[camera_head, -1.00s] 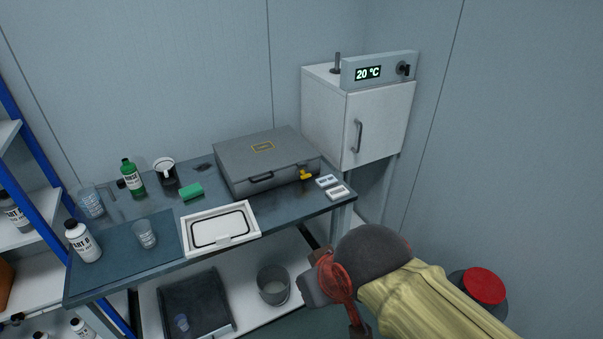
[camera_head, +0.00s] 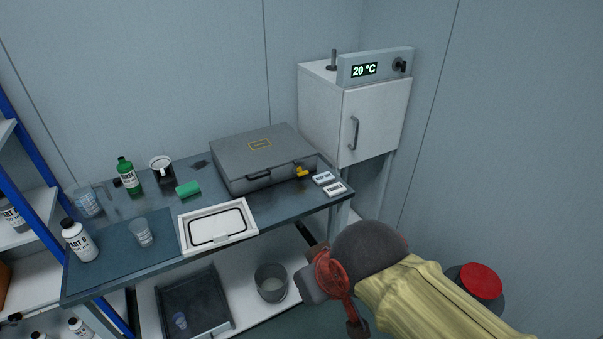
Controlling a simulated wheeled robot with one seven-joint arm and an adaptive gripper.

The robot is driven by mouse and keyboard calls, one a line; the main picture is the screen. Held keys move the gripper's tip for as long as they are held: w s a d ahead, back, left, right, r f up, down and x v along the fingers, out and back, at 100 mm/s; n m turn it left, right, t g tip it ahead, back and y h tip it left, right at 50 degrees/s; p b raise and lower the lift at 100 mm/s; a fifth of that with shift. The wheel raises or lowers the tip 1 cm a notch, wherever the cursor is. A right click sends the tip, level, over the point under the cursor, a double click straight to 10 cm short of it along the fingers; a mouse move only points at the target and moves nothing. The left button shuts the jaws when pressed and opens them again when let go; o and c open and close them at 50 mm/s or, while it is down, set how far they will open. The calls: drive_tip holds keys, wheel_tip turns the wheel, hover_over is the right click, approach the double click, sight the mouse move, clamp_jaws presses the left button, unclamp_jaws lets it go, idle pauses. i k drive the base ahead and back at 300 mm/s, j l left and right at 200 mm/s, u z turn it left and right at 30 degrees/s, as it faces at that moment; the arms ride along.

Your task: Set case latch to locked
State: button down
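A closed grey case (camera_head: 240,155) lies on the dark bench, with a black handle on its front. A small yellow latch (camera_head: 303,171) sits on the case's front at its right end. It is too small to tell which position it is set to. My gripper (camera_head: 355,318) hangs low in front of the bench, to the right of and below the case, well apart from the latch. A red part of it shows, but its fingers are not clear enough to tell whether they are open or shut.
Two small labelled boxes (camera_head: 331,184) lie right of the case. A white framed tray (camera_head: 218,228) lies in front of it. A green block (camera_head: 188,189), bottles and cups stand at left. A white cabinet (camera_head: 365,121) reading 20 °C stands behind right. A red-topped bin (camera_head: 481,281) is at right.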

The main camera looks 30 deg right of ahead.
sight(299, 168)
drive_tip(key=i+l, duration=0.2)
drive_tip(key=l, duration=0.2)
drive_tip(key=i+l, duration=0.25)
drive_tip(key=l, duration=0.15)
drive_tip(key=i+l, duration=0.2)
drive_tip(key=l, duration=0.2)
drive_tip(key=i+l, duration=0.25)
drive_tip(key=l, duration=0.15)
